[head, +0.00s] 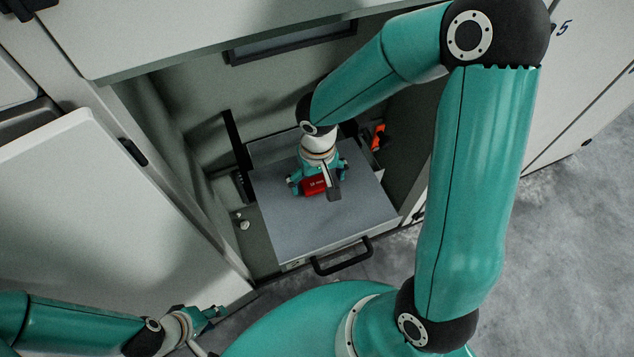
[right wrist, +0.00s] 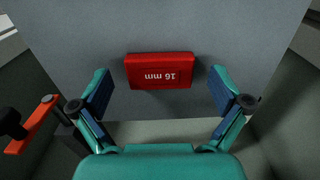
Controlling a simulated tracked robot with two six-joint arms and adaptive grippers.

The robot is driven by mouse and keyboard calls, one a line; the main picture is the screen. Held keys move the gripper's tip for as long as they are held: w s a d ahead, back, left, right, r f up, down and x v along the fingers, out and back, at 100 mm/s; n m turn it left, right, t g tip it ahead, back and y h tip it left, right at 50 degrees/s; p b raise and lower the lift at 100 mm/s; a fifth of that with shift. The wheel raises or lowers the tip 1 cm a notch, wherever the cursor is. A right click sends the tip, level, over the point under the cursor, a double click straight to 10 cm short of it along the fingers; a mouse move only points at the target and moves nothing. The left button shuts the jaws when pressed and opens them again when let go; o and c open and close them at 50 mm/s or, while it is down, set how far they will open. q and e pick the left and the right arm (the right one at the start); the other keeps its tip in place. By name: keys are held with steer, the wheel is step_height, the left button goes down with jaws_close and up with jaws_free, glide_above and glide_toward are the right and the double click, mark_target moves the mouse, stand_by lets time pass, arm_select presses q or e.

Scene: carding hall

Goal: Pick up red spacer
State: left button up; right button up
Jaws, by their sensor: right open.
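The red spacer (head: 313,187) is a red block lying on the grey top of the pulled-out drawer (head: 345,225). In the right wrist view the spacer (right wrist: 160,62) shows "16 mm" in white, upside down. My right gripper (head: 318,179) is over the spacer, partly hiding it in the head view. In the right wrist view its open fingers (right wrist: 160,80) stand left and right of the spacer, with a gap on each side. My left gripper (head: 208,316) is at the lower left, away from the drawer; its jaw opening is unclear.
The drawer has a black front handle (head: 343,257) and sits inside a cabinet bay with walls on both sides. An orange-red part (head: 378,137) is at the bay's right; an orange lever also shows in the right wrist view (right wrist: 32,125). The drawer top around the spacer is clear.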

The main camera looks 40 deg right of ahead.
steer(key=shift+f, duration=0.15)
steer(key=c, duration=1.2)
